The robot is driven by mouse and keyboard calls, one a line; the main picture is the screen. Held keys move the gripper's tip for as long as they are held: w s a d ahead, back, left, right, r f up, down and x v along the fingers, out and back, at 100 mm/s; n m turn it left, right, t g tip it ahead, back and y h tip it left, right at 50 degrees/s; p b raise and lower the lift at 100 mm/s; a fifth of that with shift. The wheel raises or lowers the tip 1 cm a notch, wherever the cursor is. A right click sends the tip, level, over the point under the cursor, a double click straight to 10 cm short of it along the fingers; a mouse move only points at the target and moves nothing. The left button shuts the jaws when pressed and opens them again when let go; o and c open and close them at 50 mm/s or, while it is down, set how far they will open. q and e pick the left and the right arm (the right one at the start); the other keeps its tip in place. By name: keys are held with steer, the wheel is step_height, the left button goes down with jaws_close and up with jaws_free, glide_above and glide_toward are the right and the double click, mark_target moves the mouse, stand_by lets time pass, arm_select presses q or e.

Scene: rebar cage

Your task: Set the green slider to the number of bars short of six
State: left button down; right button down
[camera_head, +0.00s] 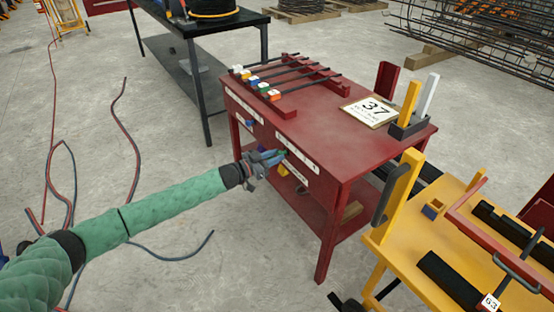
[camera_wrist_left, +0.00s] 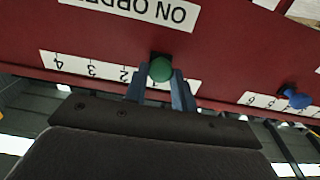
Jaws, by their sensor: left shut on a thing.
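The green slider (camera_wrist_left: 160,69) is a round knob on the front of the red table (camera_head: 330,170). My left gripper (camera_head: 276,156) is shut on it, with one finger on each side of the knob in the wrist view (camera_wrist_left: 160,88). A white number strip (camera_wrist_left: 85,66) runs along the slider, upside down in the wrist view. The knob is to the right of the numeral 2 there; the mark at the knob is partly hidden by the fingers. Several bars (camera_head: 290,72) with coloured ends lie in a rack on the table top. My right gripper is not in view.
A blue knob (camera_wrist_left: 298,98) with its own number strip (camera_wrist_left: 262,101) is on the same front. A card reading 37 (camera_head: 371,110) and a dark holder (camera_head: 407,127) are on the table top. A yellow bench (camera_head: 400,255) stands close at the right.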

arm_select(q)
steer(key=c, duration=1.1)
jaws_free()
steer(key=shift+c, duration=0.2)
steer(key=shift+a, duration=0.1)
steer(key=v, duration=0.7)
steer(key=shift+s+a, duration=0.25)
